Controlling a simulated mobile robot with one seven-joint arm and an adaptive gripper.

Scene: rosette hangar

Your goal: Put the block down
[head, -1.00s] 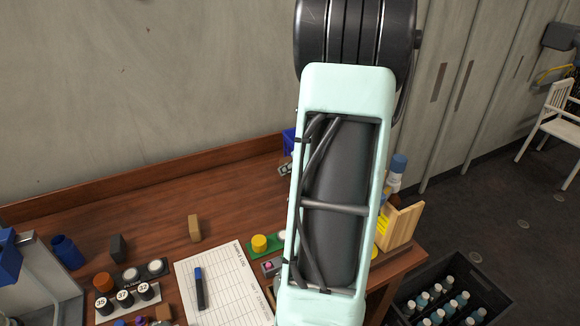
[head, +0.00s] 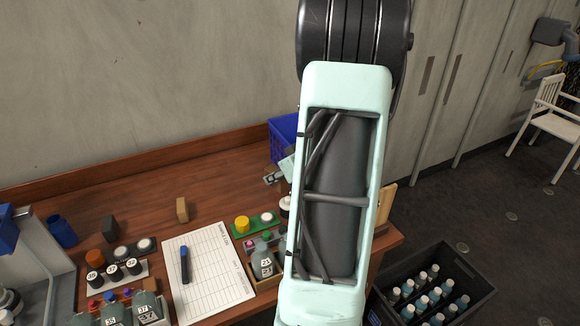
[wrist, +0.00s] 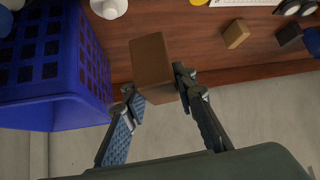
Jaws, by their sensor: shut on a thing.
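A brown block (wrist: 153,66) is between the two fingertips of my gripper (wrist: 156,88) in the wrist view. My gripper is shut on it. It appears above the back of the wooden table (wrist: 197,57), beside a blue basket; whether it touches the table I cannot tell. In the head view my arm hides most of the gripper and I cannot make out the held block.
The blue basket (head: 281,140) stands by the wall; the wrist view shows its slotted side (wrist: 50,70). A tan block (head: 182,210), a dark block (head: 110,228), a paper sheet (head: 208,262) and several bottles occupy the table. Bare wood lies left of the basket.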

